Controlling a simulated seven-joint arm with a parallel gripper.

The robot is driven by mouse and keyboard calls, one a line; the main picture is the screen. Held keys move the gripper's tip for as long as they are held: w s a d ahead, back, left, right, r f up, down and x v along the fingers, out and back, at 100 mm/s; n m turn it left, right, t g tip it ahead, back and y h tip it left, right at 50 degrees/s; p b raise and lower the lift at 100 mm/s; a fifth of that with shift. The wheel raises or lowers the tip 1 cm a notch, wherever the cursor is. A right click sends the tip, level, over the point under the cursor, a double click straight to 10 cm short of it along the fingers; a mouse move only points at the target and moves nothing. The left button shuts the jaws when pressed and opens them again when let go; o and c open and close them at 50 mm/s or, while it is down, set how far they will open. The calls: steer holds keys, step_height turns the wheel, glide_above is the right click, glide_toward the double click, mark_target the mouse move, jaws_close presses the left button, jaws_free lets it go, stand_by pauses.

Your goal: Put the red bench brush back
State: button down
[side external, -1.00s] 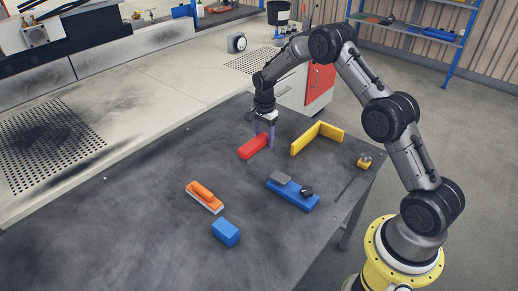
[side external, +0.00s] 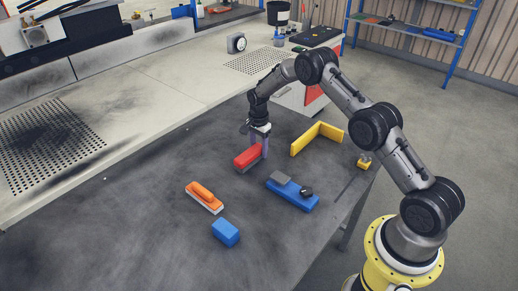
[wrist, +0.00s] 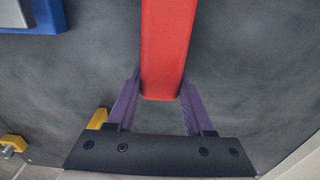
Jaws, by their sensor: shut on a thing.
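The red bench brush (side external: 244,158) is a long red block with a thin pale strip along its lower edge. My gripper (side external: 258,149) is shut on it near one end, pointing down. In the wrist view the red brush (wrist: 167,45) runs away from between the two purple fingers (wrist: 158,100). It is held low over the dark table; whether its underside touches the table I cannot tell. The face against each finger is partly hidden.
A yellow L-shaped piece (side external: 317,138) stands right of the brush. A small yellow fitting (side external: 364,161) sits at the right edge. The table's left is clear.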

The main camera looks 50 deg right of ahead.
steer(key=shift+f, duration=0.1)
steer(key=shift+c, duration=1.4)
jaws_free()
step_height(320, 180, up, 12)
steer(key=shift+a+r, duration=0.15)
steer(key=shift+r, duration=0.1)
steer(key=s+a+r+n+t, duration=0.1)
steer(key=s+a+r+n, duration=0.35)
steer(key=s+r, duration=0.45)
steer(key=s+a+r+n+t, duration=0.2)
steer(key=s+a+r+n, duration=0.4)
steer(key=r, duration=0.6)
steer(key=s+a+n+t, duration=0.2)
steer(key=s+a+n, duration=0.2)
steer(key=s, duration=1.9)
steer(key=n, duration=0.3)
steer(key=shift+s+a+f+t, duration=0.15)
steer(key=shift+s+a+t, duration=0.05)
steer(key=shift+s+t, duration=0.1)
